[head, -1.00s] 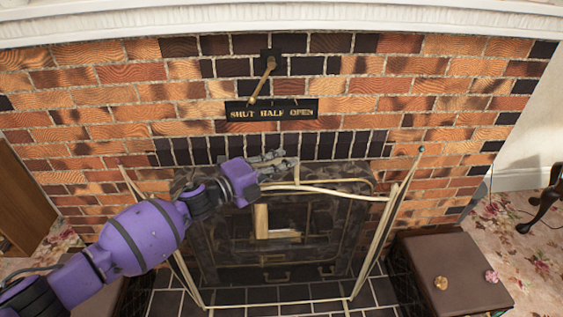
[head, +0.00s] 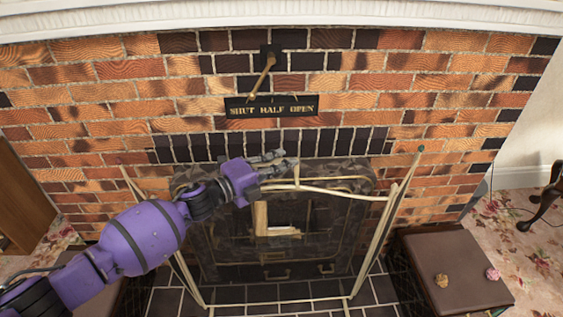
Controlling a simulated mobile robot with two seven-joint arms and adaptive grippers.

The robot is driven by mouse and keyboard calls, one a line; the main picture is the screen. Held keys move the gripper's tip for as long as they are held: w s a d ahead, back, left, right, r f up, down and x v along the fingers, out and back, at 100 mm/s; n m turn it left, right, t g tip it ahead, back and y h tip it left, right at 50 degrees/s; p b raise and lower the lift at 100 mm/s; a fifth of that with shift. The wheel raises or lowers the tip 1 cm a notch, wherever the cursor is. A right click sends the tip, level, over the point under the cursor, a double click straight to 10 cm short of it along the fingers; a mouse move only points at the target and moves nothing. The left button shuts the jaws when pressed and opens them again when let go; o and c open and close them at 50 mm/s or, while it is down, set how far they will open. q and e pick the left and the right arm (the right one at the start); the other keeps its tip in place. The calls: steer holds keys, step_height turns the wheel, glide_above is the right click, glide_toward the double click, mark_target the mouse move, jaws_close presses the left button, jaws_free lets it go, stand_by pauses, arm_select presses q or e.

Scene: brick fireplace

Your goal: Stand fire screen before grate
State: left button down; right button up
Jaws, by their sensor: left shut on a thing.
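The fire screen (head: 345,190) is a folding screen with a thin pale-gold frame and dark see-through mesh. It stands upright on the dark tiled hearth, with its side panels angled. The dark grate (head: 345,167) is behind it in the fireplace and shows through the mesh, with a pale wooden piece (head: 261,219) inside. My left gripper (head: 280,164) is at the top middle of the screen, shut on its top rail; the purple wrist hides part of the rail. My right gripper is out of view.
A lever (head: 263,78) hangs above a sign (head: 271,107) on the brick wall. A dark chair leg (head: 547,200) is at the far right. Dark hearth tiles (head: 375,293) lie in front.

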arm_select(q)
steer(key=shift+f+b, duration=0.4)
stand_by(1.0)
steer(key=shift+d, duration=0.1)
stand_by(0.4)
stand_by(0.5)
